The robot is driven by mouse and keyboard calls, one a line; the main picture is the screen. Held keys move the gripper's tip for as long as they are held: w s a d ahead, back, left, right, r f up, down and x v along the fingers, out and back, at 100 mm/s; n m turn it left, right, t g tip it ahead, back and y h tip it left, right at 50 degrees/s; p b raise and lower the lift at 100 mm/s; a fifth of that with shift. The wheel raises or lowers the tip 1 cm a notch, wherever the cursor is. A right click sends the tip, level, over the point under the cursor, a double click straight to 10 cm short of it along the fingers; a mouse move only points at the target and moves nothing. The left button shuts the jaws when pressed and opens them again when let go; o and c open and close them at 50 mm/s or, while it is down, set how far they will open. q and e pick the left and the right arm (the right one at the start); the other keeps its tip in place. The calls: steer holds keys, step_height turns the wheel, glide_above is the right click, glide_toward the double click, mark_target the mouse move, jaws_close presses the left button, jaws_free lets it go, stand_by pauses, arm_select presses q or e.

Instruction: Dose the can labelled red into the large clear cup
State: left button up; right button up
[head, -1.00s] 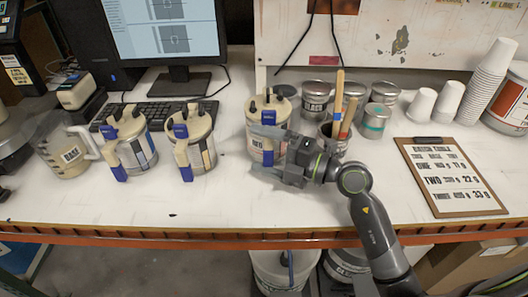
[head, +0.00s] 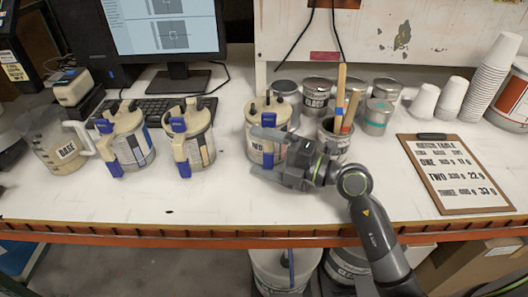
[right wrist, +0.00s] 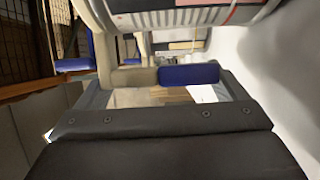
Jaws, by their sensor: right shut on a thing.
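The can labelled RED (head: 254,113) stands upright on the bench near its middle, a beige and silver can with a lidded top. My right gripper (head: 268,149) is at its front. In the right wrist view the jaws are shut on the can's beige and blue handle (right wrist: 188,75), with the can body (right wrist: 190,14) just beyond. The gripper partly hides the can's front in the head view. The large clear cup (head: 47,150), labelled BASE and holding cream-coloured contents, stands at the far left. My left gripper is not in view.
Two similar cans (head: 132,140) (head: 198,130) stand between the clear cup and the RED can. An open tin with sticks (head: 334,143) and several tins are close right of my gripper. A clipboard (head: 458,172) lies at right. The bench front is clear.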

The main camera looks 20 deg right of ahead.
steer(key=shift+f, duration=0.2)
steer(key=o, duration=1.5)
steer(key=shift+c, duration=0.2)
steer(key=shift+f, duration=0.2)
steer(key=shift+s+d, duration=0.1)
